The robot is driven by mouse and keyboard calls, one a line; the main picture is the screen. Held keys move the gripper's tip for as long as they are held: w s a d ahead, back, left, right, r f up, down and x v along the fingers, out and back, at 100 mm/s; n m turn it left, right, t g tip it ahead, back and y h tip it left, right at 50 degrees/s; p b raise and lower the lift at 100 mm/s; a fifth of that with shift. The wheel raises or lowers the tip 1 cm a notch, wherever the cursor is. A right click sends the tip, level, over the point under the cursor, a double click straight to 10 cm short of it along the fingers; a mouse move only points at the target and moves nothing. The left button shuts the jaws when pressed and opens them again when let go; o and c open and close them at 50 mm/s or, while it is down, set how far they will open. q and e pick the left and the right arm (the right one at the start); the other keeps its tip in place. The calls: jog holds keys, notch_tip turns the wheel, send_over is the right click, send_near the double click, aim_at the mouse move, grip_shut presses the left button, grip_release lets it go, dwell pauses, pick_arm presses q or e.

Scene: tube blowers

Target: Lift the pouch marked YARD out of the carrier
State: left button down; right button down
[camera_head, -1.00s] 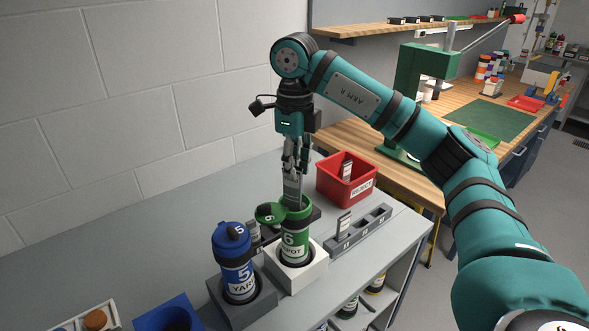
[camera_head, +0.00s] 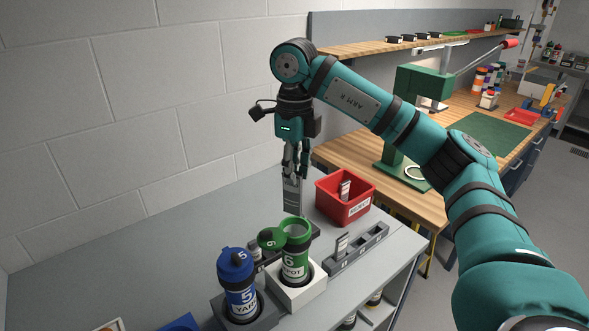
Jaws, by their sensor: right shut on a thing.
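A flat grey pouch (camera_head: 292,195) hangs upright from my right gripper (camera_head: 292,172), which is shut on its top. Any marking on the pouch is too small to read. The pouch's lower end shows just above the mouth of a green carrier (camera_head: 296,254), which reads 6 and what looks like DEPOT. Its green lid (camera_head: 271,239) is swung open to the left. The green carrier stands upright in a white block (camera_head: 303,295). A blue carrier (camera_head: 238,283) marked 5 YARD stands left of it with its lid on. My left gripper is not in view.
A red bin (camera_head: 345,212) with a white item inside stands behind and right of the green carrier. A grey slotted rack (camera_head: 358,251) holding a pale upright piece is right of it. A block wall is at the left. Grey bench top (camera_head: 170,240) is clear there.

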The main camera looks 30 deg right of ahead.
jog(key=shift+r+p, duration=3.05)
jog(key=shift+r, duration=0.4)
jog(key=shift+f, duration=0.15)
